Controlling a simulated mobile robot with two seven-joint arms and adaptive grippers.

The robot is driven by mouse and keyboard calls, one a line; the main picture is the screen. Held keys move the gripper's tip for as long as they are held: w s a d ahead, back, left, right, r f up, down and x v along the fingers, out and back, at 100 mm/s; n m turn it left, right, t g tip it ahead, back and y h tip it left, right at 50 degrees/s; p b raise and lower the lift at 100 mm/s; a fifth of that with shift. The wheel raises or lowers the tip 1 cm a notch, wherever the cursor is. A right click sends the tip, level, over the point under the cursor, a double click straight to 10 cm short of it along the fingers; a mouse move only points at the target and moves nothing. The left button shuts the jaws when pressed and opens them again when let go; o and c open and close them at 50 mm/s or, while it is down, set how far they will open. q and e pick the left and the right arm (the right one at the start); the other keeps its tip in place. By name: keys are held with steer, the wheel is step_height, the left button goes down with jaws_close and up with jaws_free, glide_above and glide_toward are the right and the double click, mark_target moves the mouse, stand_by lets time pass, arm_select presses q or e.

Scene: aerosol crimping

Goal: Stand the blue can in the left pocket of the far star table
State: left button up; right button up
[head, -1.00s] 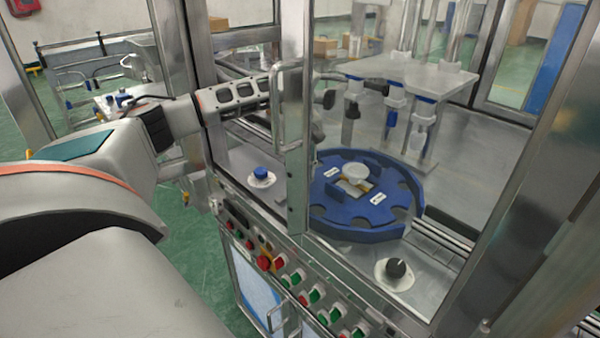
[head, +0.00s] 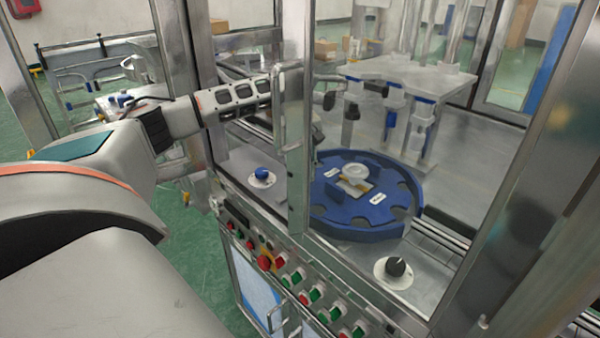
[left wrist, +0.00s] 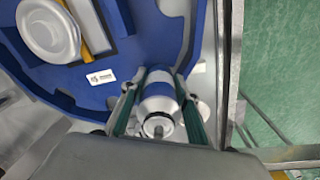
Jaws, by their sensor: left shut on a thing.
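The blue can (left wrist: 158,100) is white and blue with a silver top, and shows in the left wrist view. My left gripper (left wrist: 157,90) is shut on it, one finger on each side. The can is at the edge of the blue star table (left wrist: 100,48), by a pocket; I cannot tell whether it stands on the pocket floor. In the head view the star table (head: 335,222) lies behind the cabinet's frame, and a post hides most of my left gripper and the can. My right gripper is not in view.
A metal post with a handle (head: 293,150) stands in front of my left wrist. A round white hub piece (head: 354,171) sits on the table's middle. A blue knob (head: 261,173) and a black knob (head: 396,267) are on the deck. A metal stand (head: 410,75) rises behind.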

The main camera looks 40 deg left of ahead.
arm_select(q)
steer(key=shift+g, duration=0.4)
steer(key=f, duration=0.1)
steer(key=s+f, duration=0.1)
steer(key=d+f, duration=0.1)
steer(key=f, duration=0.1)
steer(key=shift+s, duration=0.2)
steer(key=o, duration=1.2)
steer(key=shift+w+f, duration=0.1)
steer(key=shift+w, duration=0.05)
steer(key=o, duration=0.3)
steer(key=shift+w+a+f, duration=0.35)
steer(key=shift+w+f, duration=0.2)
steer(key=shift+w, duration=0.25)
steer(key=shift+s+r, duration=0.35)
steer(key=shift+s, duration=0.1)
steer(key=c, duration=0.3)
steer(key=shift+w, duration=0.15)
steer(key=shift+a+r, duration=0.1)
steer(key=shift+r, duration=0.3)
step_height(320, 180, up, 11)
steer(key=shift+r, duration=0.2)
